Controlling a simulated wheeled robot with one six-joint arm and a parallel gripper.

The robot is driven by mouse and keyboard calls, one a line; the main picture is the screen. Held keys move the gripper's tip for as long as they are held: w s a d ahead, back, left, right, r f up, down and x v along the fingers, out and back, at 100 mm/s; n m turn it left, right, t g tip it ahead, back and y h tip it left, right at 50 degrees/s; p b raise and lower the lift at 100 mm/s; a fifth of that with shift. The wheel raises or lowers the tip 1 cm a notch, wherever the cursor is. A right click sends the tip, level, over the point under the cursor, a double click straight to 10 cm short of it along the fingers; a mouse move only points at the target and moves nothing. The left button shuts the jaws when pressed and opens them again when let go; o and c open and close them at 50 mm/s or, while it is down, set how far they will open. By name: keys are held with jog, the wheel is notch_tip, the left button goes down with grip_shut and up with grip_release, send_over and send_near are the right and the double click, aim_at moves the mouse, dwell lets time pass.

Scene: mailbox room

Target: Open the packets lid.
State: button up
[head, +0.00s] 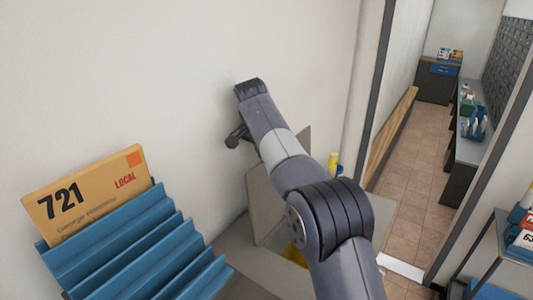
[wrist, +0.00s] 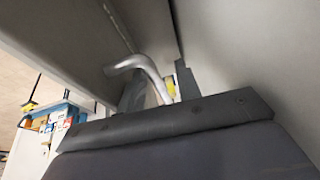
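A pale grey panel (head: 264,207), seemingly the packets lid, stands steeply raised beside my arm in the head view. My arm hides much of the panel and the box. In the wrist view a grey panel (wrist: 60,35) fills the upper left, and a bent metal handle (wrist: 140,66) projects from it. My gripper (wrist: 160,80) has its two fingers apart, with the handle reaching between them. I cannot tell whether either finger touches it. In the head view my gripper (head: 237,137) is mostly hidden, close to the wall.
A blue ribbed rack (head: 130,240) holding an orange "721 LOCAL" card (head: 85,195) stands at lower left. The white wall (head: 150,70) rises close behind my arm. A doorway at right opens onto a clear tiled floor (head: 400,180). A shelf (head: 490,245) stands at the right edge.

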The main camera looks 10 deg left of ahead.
jog(key=shift+v, duration=3.75)
jog(key=shift+c, duration=0.4)
